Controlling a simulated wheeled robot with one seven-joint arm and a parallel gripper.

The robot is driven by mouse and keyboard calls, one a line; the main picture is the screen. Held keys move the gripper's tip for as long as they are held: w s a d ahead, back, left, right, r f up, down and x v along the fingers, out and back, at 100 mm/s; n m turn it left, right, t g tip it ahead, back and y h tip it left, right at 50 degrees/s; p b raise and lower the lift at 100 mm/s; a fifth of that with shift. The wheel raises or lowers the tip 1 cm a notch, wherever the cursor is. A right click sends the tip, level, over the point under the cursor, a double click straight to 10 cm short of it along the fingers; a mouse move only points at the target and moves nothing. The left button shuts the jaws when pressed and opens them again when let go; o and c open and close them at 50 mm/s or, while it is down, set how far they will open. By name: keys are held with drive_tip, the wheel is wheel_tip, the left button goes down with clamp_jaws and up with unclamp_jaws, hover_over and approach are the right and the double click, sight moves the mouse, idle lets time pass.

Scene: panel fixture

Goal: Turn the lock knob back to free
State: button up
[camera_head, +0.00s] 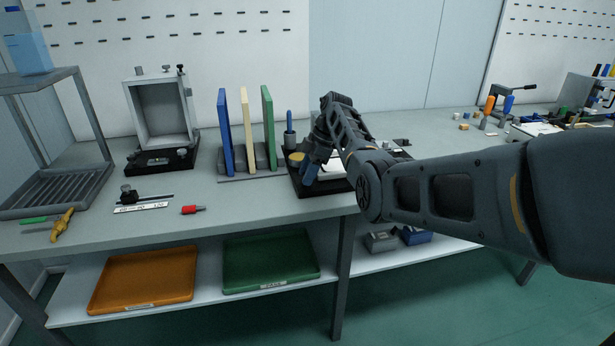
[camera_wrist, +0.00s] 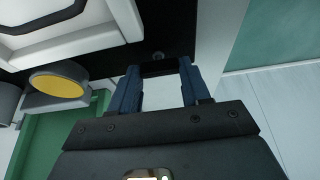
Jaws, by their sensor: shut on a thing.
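My gripper (camera_head: 311,172) reaches down at the front of a black-based panel fixture (camera_head: 308,191) on the bench. In the wrist view, the two blue fingers of my gripper (camera_wrist: 160,68) are shut on a small dark piece, taken to be the lock knob (camera_wrist: 160,69), at the edge of the black base (camera_wrist: 110,62). Its pointing direction cannot be made out. A white panel (camera_wrist: 70,32) with a dark handle (camera_wrist: 40,22) lies on the base. In the head view the fingers and arm hide the knob and part of the panel (camera_head: 337,168).
A yellow-topped round piece (camera_wrist: 60,84) stands beside the panel. Blue, cream and green upright boards (camera_head: 250,130) stand left of the fixture. A grey frame (camera_head: 160,112) is farther left. A red piece (camera_head: 193,210) lies near the bench's front edge.

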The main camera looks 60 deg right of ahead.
idle(0.4)
drive_tip(key=o, duration=0.8)
drive_tip(key=shift+b+v, duration=0.3)
drive_tip(key=shift+v, duration=3.6)
